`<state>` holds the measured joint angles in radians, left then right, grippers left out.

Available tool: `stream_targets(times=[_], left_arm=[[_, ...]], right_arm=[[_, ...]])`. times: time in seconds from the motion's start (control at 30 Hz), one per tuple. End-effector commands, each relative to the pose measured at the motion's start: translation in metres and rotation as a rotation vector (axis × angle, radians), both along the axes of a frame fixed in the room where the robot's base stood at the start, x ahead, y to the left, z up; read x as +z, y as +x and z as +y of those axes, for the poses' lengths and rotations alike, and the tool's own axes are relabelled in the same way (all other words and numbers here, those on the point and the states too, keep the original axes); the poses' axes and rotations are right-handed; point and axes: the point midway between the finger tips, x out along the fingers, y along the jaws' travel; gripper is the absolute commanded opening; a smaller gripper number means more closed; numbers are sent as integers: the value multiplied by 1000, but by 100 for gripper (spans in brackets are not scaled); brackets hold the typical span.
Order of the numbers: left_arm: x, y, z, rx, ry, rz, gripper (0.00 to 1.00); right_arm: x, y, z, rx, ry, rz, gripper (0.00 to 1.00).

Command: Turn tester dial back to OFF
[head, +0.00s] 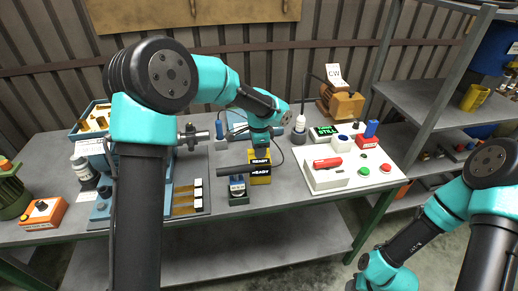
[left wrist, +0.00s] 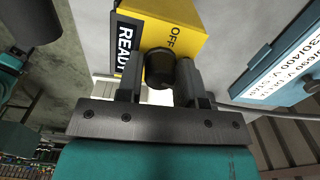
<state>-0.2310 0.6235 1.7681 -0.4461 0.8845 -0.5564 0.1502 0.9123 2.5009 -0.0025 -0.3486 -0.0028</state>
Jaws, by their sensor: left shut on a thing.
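The yellow tester (head: 260,180) stands on the table near the middle, with READY labels facing forward. In the left wrist view the yellow tester (left wrist: 180,14) shows OFF printed beside its round black dial (left wrist: 160,68). My left gripper (left wrist: 160,82) is shut on the dial, with one finger on each side of it. In the head view my left gripper (head: 259,143) is over the tester's top, and my wrist hides the dial. The dial's pointer mark cannot be made out. My right arm is at the lower right, with its gripper out of view.
A white panel (head: 325,182) with a red handle and colored buttons lies right of the tester. A blue box with white text (left wrist: 285,65) is close beside the gripper. A cable (left wrist: 245,107) runs past the fingers. An orange switch box (head: 44,213) sits at far left.

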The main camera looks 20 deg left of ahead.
Motion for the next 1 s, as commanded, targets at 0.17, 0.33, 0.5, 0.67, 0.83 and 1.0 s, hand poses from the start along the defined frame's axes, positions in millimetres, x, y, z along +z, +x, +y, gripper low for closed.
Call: stream_targets(times=[0.17,0.33,0.5,0.67,0.83,1.0], left_arm=[[0,0,0,137,0,-1,10],[0,0,0,285,0,-1,10],[0,0,0,428,0,-1,10],[0,0,0,536,0,-1,10],[0,0,0,611,0,-1,10],[0,0,0,646,0,-1,10]], right_arm=[[0,0,0,0,0,0,43],[0,0,0,0,0,0,43],[0,0,0,0,0,0,43],[0,0,0,0,0,0,43],[0,0,0,0,0,0,43],[0,0,0,0,0,0,43]])
